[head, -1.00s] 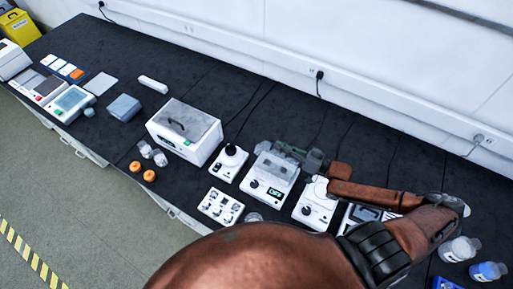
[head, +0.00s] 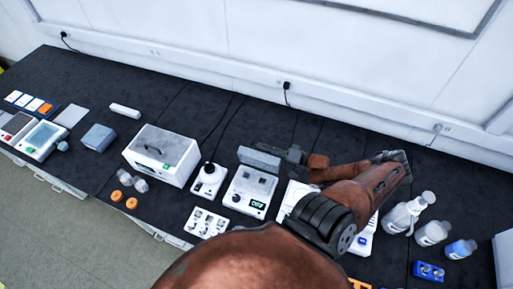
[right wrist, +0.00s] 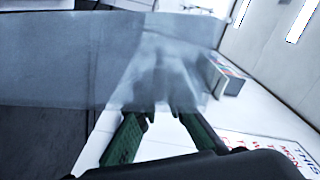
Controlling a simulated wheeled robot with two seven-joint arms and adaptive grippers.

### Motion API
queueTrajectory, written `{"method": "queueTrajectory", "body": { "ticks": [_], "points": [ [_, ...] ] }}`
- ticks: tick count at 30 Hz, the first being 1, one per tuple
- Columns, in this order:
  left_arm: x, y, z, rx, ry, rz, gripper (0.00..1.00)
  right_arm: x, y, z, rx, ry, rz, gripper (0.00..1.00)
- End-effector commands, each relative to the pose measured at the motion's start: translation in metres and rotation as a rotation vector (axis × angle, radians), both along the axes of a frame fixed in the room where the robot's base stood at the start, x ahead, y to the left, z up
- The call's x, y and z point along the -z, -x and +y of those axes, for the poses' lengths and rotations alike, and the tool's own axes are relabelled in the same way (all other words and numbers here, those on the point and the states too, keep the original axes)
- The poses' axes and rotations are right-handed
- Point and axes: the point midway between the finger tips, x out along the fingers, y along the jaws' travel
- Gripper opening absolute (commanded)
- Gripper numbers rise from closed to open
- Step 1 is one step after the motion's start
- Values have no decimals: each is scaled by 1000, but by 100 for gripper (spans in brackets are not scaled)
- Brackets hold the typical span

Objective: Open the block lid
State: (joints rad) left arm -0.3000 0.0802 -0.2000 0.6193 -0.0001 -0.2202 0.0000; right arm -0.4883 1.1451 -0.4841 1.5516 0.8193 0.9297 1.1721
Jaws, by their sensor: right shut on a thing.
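The heating block (head: 235,203) is a white unit with a lit green display, standing mid-table in the head view. Its grey translucent lid (head: 259,158) stands raised at the back edge, and the block's grey top is uncovered. My right gripper (head: 286,154) is at the right end of the lid and shut on it. In the right wrist view the lid (right wrist: 60,60) fills the upper left as a clear sheet, with the green fingers (right wrist: 167,115) at its lower edge. The exact contact is blurred there. My left gripper is not in view.
A white device with a black knob (head: 208,181) stands just left of the block, and a white box with a handled lid (head: 160,153) farther left. A white vial rack (head: 205,223) is in front. Bottles (head: 432,233) stand at the right. The table behind is clear.

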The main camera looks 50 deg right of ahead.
Motion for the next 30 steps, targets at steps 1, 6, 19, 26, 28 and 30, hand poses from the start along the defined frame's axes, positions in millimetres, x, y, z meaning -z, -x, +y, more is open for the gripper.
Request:
{"method": "queueTrajectory", "body": {
  "ticks": [1,6,19,26,28,30],
  "points": [
    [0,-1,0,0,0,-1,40,0,0,-2,3,2,-3,0],
    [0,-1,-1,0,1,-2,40,1,2,-4,6,3,-2,0],
    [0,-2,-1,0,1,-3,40,3,2,-3,5,3,2,16],
    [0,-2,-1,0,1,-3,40,2,3,-4,6,3,2,25],
    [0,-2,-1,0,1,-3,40,2,3,-4,6,3,2,25],
    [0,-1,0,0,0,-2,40,2,3,-4,6,3,2,25]
  ]
}}
